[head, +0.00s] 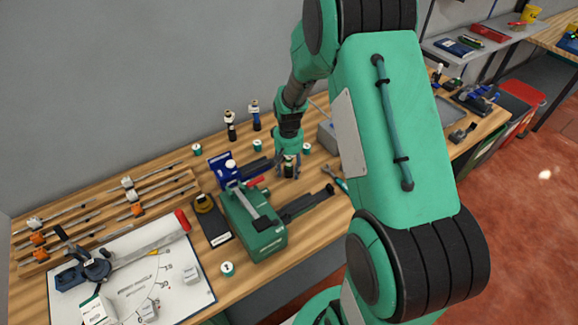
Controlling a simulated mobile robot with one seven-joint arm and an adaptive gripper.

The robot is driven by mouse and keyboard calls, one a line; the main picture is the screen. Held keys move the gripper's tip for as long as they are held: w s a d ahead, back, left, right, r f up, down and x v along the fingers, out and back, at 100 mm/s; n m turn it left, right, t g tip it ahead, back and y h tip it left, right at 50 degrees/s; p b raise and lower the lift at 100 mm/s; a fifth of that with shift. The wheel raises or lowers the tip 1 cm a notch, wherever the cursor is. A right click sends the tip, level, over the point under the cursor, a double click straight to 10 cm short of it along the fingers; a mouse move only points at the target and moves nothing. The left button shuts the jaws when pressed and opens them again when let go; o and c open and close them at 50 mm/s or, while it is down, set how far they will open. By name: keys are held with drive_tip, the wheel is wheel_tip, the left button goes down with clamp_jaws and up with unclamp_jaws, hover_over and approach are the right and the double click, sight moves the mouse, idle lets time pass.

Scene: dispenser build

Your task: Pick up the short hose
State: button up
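My gripper (289,172) points down low over the middle of the workbench, between the blue device and the grey box. It is small and dark here. I cannot tell whether its fingers are open or shut, or whether something is between them. I cannot pick out the short hose with certainty. Several thin grey rod-like pieces with white and orange fittings (128,183) lie on wooden racks at the left, well apart from my gripper. My own arm covers much of the right part of the bench.
A green machine (266,243) stands front of centre, beside a blue device (221,170). Dark bottles (230,126) and small round numbered pots (228,268) stand about. A white sheet (196,257) lies at left. A grey box (327,136) stands right of my gripper, with green-handled pliers (340,184) nearby.

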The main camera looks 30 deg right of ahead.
clamp_jaws()
drive_tip(key=shift+r, duration=0.15)
drive_tip(key=shift+r+p, duration=0.75)
drive_tip(key=shift+r, duration=4.15)
